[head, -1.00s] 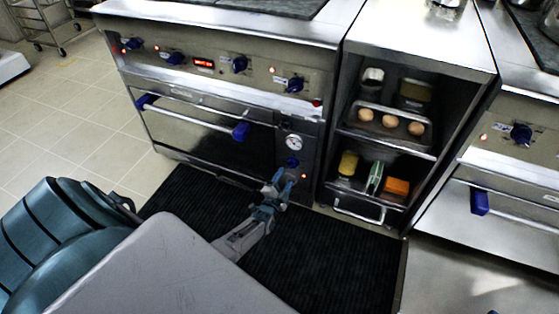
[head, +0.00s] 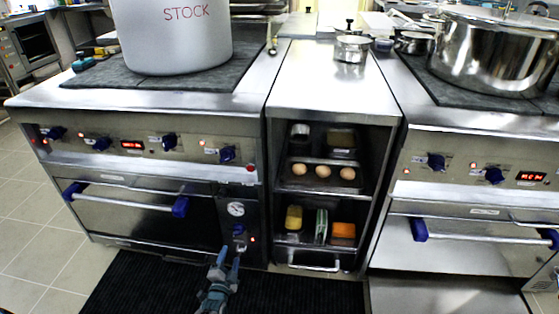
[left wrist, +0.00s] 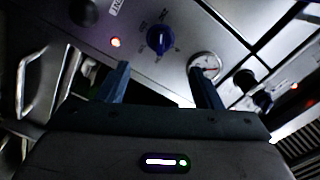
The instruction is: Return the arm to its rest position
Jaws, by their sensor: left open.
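My left gripper (head: 229,260) is open in the head view, low in front of the left range, just below a blue knob (head: 239,231) and a round gauge (head: 235,209). I see nothing between its fingers. In the left wrist view its two dark fingers (left wrist: 160,82) stand apart, with a blue knob (left wrist: 160,39) on a steel panel beyond them and the gauge (left wrist: 205,64) by the right finger. Whether the fingertips touch the panel cannot be told. My right gripper is not in view.
The left range has an oven handle (head: 125,200) sticking out, and a large stock pot (head: 172,42) stands on top. An open shelf cabinet (head: 335,95) holds eggs and sponges. A steel pot (head: 490,55) sits on the right range. A black mat (head: 135,285) covers the floor in front.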

